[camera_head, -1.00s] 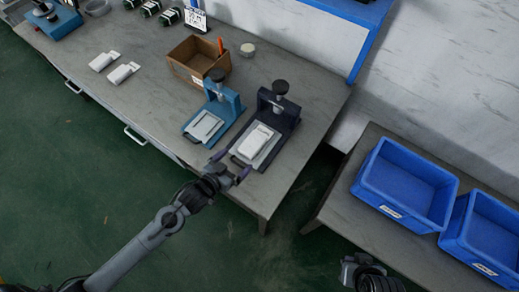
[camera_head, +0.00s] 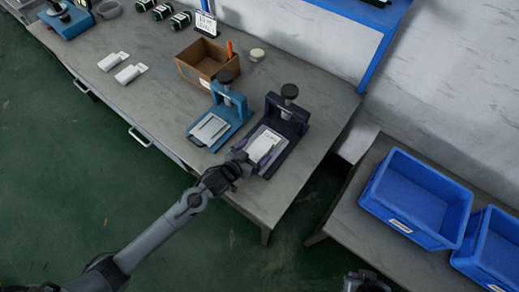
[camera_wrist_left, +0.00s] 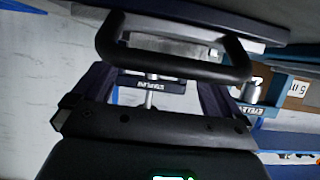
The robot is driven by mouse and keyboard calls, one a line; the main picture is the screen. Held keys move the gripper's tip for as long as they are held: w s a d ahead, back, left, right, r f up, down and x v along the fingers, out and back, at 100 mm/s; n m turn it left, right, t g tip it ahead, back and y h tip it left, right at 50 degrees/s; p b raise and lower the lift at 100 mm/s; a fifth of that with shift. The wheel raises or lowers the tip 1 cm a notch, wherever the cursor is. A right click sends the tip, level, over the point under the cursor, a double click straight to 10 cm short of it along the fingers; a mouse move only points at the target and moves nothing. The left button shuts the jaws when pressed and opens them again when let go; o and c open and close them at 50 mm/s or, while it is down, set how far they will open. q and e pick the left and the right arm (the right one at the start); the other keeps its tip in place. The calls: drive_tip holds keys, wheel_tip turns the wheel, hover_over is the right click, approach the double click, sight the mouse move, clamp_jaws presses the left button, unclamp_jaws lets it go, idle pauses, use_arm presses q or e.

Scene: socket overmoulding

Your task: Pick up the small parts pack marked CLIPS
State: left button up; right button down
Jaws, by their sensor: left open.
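A white pack (camera_head: 264,146) lies on the plate of the dark press (camera_head: 284,124) near the bench's right end. It has small dark marking that I cannot read as CLIPS. Two more white packs, one (camera_head: 113,61) and another (camera_head: 130,74), lie at the bench's left; their marking is too small to read. My left gripper (camera_head: 252,158) is open and empty at the front of the dark press, close to the pack. Only a dark piece of my right arm shows at the bottom edge.
A blue press (camera_head: 222,118) stands left of the dark one. Blue crates, one (camera_head: 415,200) and another (camera_head: 490,248), stand on the right table.

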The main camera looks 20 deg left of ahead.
sight(262, 146)
use_arm(q)
drive_tip(key=shift+x, duration=1.15)
drive_tip(key=shift+c, duration=0.3)
drive_tip(key=c, duration=1)
drive_tip(key=shift+c, duration=0.2)
drive_tip(key=shift+r, duration=0.15)
